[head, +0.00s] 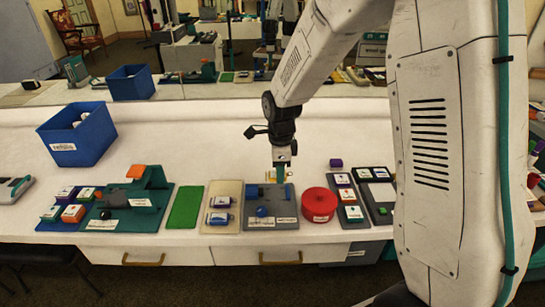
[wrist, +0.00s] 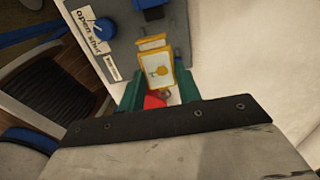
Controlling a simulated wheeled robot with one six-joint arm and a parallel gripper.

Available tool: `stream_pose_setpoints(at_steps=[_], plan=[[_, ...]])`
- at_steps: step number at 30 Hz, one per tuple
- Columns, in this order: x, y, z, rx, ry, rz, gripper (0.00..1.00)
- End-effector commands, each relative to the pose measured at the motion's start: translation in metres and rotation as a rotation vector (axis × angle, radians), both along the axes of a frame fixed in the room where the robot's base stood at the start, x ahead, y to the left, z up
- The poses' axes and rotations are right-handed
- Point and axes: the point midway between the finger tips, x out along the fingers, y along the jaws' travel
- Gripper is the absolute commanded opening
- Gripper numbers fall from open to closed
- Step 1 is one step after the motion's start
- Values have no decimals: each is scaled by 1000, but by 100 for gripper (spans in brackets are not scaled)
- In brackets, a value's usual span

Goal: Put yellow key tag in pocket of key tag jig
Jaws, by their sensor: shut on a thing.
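The yellow key tag (wrist: 158,70), with a pale face and a small yellow mark, is between the teal fingers of my gripper (wrist: 159,88) in the wrist view. My gripper is shut on it. In the head view my gripper (head: 281,172) points down above the back right part of a grey board (head: 285,222), with a little yellow showing at its tip. This grey board (wrist: 127,42) has a blue knob (wrist: 103,28) and an "open shut" label; it looks like the jig. Its pocket cannot be made out, nor whether the tag touches the board.
A red round tin (head: 318,205) stands right of the board. A beige board (head: 222,195) with blue-and-white items and a green mat (head: 185,207) lie left. A teal fixture (head: 150,190) is farther left. A blue bin (head: 77,135) stands back left.

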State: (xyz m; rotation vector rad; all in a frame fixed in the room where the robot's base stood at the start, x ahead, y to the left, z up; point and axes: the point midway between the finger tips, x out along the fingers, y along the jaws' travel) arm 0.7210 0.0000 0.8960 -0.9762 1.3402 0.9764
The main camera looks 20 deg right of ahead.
Motion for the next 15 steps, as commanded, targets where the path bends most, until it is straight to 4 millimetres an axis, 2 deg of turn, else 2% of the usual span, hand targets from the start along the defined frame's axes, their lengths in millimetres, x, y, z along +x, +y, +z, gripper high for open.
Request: stream_pose_setpoints(at_steps=[5, 15], plan=[[0, 1, -5, 0, 1, 2, 12], [0, 0, -37, 0, 3, 0, 12]])
